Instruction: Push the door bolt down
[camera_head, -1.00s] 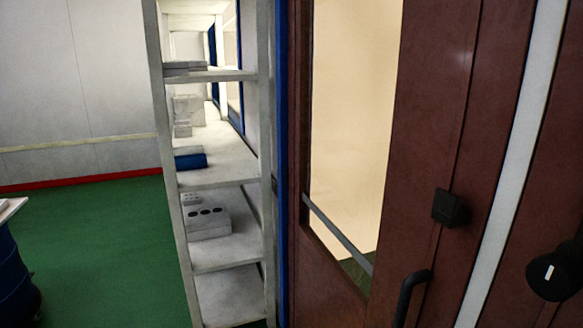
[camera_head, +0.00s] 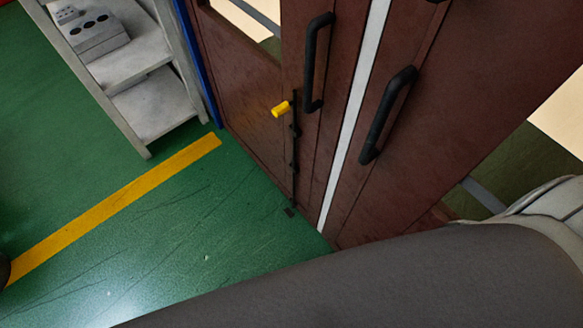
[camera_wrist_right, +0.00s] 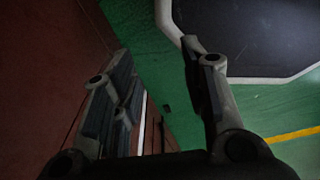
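The door bolt is a thin black vertical rod with a yellow knob (camera_head: 281,109), mounted low on the left reddish-brown door leaf (camera_head: 245,95) in the head view. Its lower end reaches close to the green floor. My right gripper (camera_wrist_right: 158,80) shows in the right wrist view with its two fingers well apart and nothing between them. The door surface is at the left of that view, and I cannot make out the yellow knob there. My right arm crosses the bottom of the head view, but its gripper is not seen there. My left gripper is not in view.
Two black door handles (camera_head: 316,62) (camera_head: 387,114) stand out from the leaves, either side of a white strip (camera_head: 352,120). A grey shelf unit (camera_head: 160,105) stands left of the door. A yellow line (camera_head: 120,205) marks the clear green floor (camera_head: 190,240).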

